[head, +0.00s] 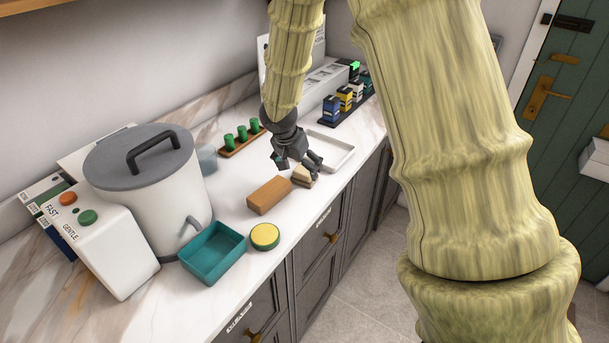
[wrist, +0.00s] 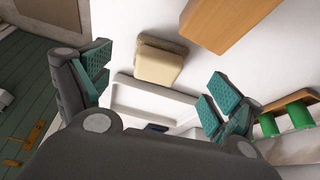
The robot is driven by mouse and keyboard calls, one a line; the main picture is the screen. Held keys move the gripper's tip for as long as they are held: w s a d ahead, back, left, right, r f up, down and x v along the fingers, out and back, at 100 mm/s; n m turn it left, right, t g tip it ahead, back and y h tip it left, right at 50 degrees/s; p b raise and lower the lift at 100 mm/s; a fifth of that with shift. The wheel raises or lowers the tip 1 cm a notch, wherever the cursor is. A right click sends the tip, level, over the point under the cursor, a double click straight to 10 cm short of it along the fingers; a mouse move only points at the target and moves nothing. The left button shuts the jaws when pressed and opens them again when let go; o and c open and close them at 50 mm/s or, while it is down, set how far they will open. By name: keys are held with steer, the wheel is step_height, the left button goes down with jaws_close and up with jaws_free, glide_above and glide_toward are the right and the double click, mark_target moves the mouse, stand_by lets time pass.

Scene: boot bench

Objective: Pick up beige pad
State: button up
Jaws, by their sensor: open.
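The beige pad (head: 302,176) lies on the marble counter, between an orange-brown block and a white tray. In the wrist view the beige pad (wrist: 159,63) shows a pale cream face with a darker brown layer along one edge. My gripper (head: 297,168) is low over the counter right by the pad. In the wrist view my gripper (wrist: 154,88) is open, with teal-padded fingers spread wide at left and right. The pad shows in the gap between them, and nothing is held. Whether a finger touches the pad I cannot tell.
The orange-brown block (head: 269,195) lies close to the pad. The white tray (head: 331,149) is behind my gripper. A teal bin (head: 212,253), a yellow round pad (head: 265,236) and a lidded white pot (head: 157,185) stand nearer. Green pegs (head: 242,133) stand at the wall side.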

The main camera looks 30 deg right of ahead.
mark_target(303, 171)
steer(key=shift+d+p+x, duration=0.15)
steer(key=shift+p+x, duration=0.3)
steer(key=shift+x, duration=0.5)
steer(key=shift+d+p+x, duration=0.15)
steer(key=shift+p+x, duration=0.3)
steer(key=shift+x, duration=0.55)
steer(key=shift+w+d+f, duration=0.2)
steer(key=shift+f, duration=0.25)
steer(key=c, duration=1.1)
